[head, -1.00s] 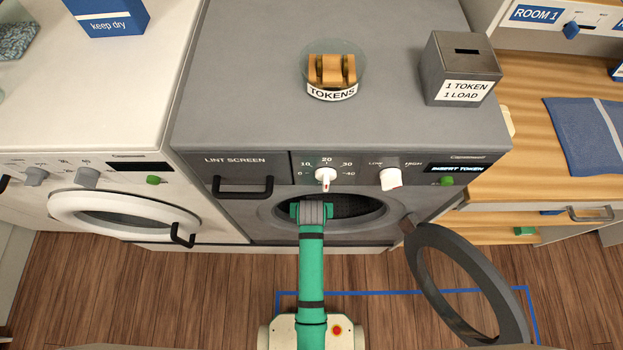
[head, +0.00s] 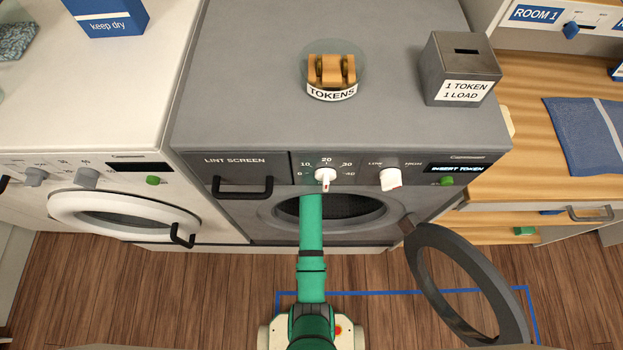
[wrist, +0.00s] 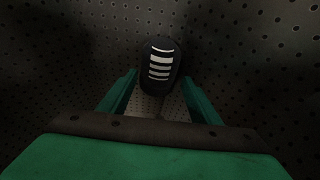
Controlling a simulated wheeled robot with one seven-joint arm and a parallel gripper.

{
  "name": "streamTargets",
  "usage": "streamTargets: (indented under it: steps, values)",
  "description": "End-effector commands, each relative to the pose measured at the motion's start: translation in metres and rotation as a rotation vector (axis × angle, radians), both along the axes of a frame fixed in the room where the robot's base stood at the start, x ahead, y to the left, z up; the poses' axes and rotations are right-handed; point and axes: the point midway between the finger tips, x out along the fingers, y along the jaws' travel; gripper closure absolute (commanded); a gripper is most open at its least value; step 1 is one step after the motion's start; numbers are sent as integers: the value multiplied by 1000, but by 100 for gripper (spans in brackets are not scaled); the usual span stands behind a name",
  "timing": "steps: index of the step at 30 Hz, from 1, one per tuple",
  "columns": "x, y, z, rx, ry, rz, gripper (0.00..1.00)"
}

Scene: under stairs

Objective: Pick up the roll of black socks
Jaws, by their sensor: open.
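The roll of black socks (wrist: 160,65) shows in the wrist view as a dark rounded bundle with white stripes. It lies inside the perforated drum (wrist: 255,75) of the grey dryer. My gripper (wrist: 160,100) is open, its two green fingers apart, with the roll ahead of and between the fingertips in the picture. I cannot tell whether a finger touches it. In the head view my green arm reaches into the dryer's round opening (head: 360,212), and the gripper and the socks are hidden there.
The dryer door (head: 425,285) hangs open to the right of the opening. A white washer (head: 100,170) stands at the left. A token dish (head: 332,92) and a grey token box (head: 461,70) stand on the dryer top. The drum wall surrounds my gripper closely.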

Motion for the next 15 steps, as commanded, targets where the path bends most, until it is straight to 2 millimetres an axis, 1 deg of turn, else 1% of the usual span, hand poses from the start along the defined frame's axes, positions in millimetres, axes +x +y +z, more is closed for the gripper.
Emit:
streamTargets:
  steps: [1, 3, 6, 15]
  values:
    - [2, -1, -8, 0, 4, -2, 43]
    - [5, -2, -17, 1, 4, -4, 43]
    - [10, -3, -25, 0, 1, -4, 43]
    - [11, -3, -28, 0, 0, -4, 43]
